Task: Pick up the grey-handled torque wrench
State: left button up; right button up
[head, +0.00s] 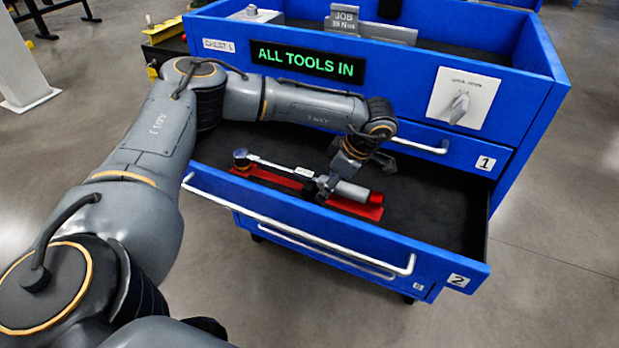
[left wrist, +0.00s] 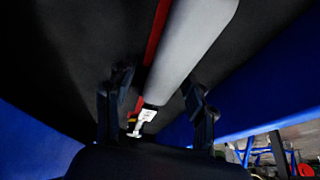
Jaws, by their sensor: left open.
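The grey-handled torque wrench (head: 351,191) lies in the open drawer marked 2 (head: 430,228), over a red strip (head: 265,178). Its head is at the left and its grey handle with a red end at the right. My left gripper (head: 322,187) is low in the drawer at the wrench, by the left end of the grey handle, and hides part of it. In the left wrist view, the open fingers (left wrist: 158,85) stand on either side of the wrench, whose grey handle (left wrist: 190,45) runs between them. I cannot tell whether they touch it. My right gripper is not in view.
The blue chest carries a lit sign (head: 308,63) reading "ALL TOOLS IN" and a switch panel (head: 463,98). The drawer's front wall with its long silver handle (head: 290,227) is close to the wrench. The drawer floor at the right is bare.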

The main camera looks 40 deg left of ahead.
pick_arm(q)
grip_shut()
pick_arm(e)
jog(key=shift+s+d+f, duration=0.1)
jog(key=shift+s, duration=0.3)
pick_arm(q)
jog(key=shift+w+r, duration=0.1)
jog(key=shift+r, duration=0.1)
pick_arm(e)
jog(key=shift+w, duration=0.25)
pick_arm(q)
jog(key=shift+r, duration=0.3)
jog(key=r, duration=0.3)
jog(key=shift+s+d+r, duration=0.3)
jog(key=shift+s+d, duration=0.05)
jog(key=shift+s, duration=0.05)
jog(key=s+d+r, duration=0.8)
jog(key=s, duration=0.2)
jog(key=shift+r+p, duration=0.25)
jog(key=shift+p, duration=0.15)
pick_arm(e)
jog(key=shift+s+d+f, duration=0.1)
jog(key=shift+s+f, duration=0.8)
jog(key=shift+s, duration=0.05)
pick_arm(q)
jog(key=shift+d, duration=0.1)
